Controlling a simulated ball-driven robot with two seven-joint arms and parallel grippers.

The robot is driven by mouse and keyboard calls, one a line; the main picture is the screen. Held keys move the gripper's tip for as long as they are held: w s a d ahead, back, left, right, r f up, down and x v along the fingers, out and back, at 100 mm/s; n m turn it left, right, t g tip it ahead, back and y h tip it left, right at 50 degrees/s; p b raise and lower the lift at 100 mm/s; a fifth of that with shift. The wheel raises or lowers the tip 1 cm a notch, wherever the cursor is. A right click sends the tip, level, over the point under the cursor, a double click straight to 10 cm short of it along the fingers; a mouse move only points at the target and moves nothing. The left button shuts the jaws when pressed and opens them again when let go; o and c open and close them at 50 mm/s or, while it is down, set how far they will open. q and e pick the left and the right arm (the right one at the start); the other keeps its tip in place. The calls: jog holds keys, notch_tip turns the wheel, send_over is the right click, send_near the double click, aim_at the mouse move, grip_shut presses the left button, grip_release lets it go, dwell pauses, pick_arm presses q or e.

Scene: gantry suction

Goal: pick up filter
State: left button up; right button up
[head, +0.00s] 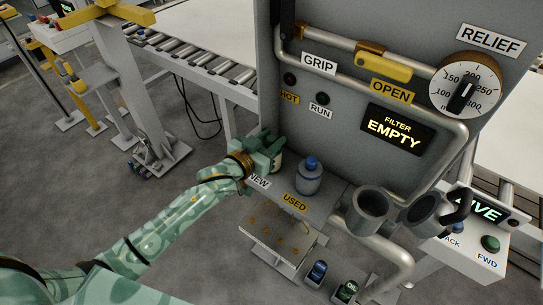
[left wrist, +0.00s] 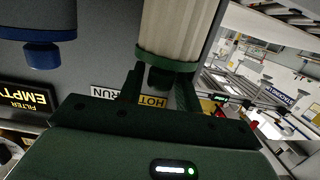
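The new filter, white and pleated with a green end band, shows large in the left wrist view (left wrist: 176,28); in the head view a small part of it (head: 278,160) shows at the NEW end of the shelf. My left gripper (head: 270,150) is at this filter. In the left wrist view its two fingers (left wrist: 161,88) stand either side of the dark knob at the filter's end; whether they press on it I cannot tell. The used filter (head: 309,178), grey with a blue knob, stands upright on the shelf by the USED label. My right gripper is not in view.
The grey panel's display (head: 397,130) reads FILTER EMPTY. A yellow OPEN handle (head: 383,68) and a RELIEF dial (head: 466,90) are above. Two grey cylindrical cups (head: 369,207) and bent pipes stand right of the shelf (head: 325,200). A stained tray (head: 270,247) is below it.

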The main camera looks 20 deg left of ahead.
pick_arm(q)
jog(key=shift+w, duration=0.25)
jog(key=shift+s, duration=0.1)
grip_shut()
